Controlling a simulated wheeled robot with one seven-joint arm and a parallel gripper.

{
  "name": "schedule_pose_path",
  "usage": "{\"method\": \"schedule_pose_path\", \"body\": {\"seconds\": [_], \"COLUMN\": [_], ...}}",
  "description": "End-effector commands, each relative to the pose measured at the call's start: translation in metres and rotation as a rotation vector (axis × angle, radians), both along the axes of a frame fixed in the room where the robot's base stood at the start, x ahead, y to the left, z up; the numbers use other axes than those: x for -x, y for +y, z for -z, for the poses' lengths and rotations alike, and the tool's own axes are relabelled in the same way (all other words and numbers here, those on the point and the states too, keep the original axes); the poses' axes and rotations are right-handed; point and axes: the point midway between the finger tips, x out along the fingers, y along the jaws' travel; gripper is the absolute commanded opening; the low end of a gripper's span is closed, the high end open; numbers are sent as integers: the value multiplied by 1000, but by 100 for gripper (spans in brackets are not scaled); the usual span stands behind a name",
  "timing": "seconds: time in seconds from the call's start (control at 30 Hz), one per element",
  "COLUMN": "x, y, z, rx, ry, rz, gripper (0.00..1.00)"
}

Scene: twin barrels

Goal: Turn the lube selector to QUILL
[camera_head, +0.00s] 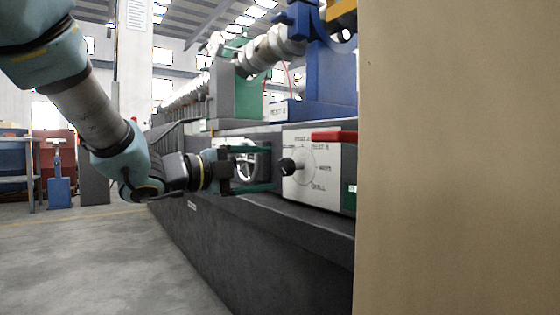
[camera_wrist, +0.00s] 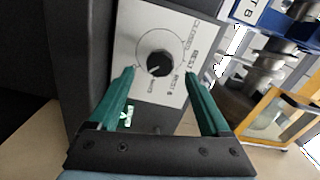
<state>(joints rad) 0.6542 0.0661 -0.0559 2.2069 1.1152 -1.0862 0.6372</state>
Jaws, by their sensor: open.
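The lube selector is a black round knob (camera_head: 288,166) on a white panel (camera_head: 335,188) with printed labels around it. In the head view QUILL is printed below right of the knob, WAYS to its right, REST B above right. My gripper (camera_head: 270,168) is open, its green fingers above and below the level of the knob, just short of it. In the wrist view the knob (camera_wrist: 155,52) sits ahead of my open gripper (camera_wrist: 160,72), between the finger lines, untouched as far as I see. A pale mark shows on its lower side there. QUILL is not readable there.
A red bar (camera_head: 334,136) is on the panel's top edge. The dark machine bed (camera_head: 270,235) runs below and behind. A tan wall (camera_head: 460,160) fills the right of the head view. Open grey floor (camera_head: 90,265) lies to the left.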

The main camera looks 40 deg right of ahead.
Motion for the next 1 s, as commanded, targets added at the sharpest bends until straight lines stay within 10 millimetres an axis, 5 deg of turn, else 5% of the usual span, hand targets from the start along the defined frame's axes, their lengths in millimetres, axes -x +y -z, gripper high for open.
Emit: {"method": "schedule_pose_path", "body": {"seconds": [0.3,0.87,1.0], "x": [-2,-3,-30], "y": [36,37,46], "z": [0,0,1], "rx": [0,-1,-31], "ry": [1,3,62], "rz": [-1,-4,-114], "gripper": [82,82,82]}}
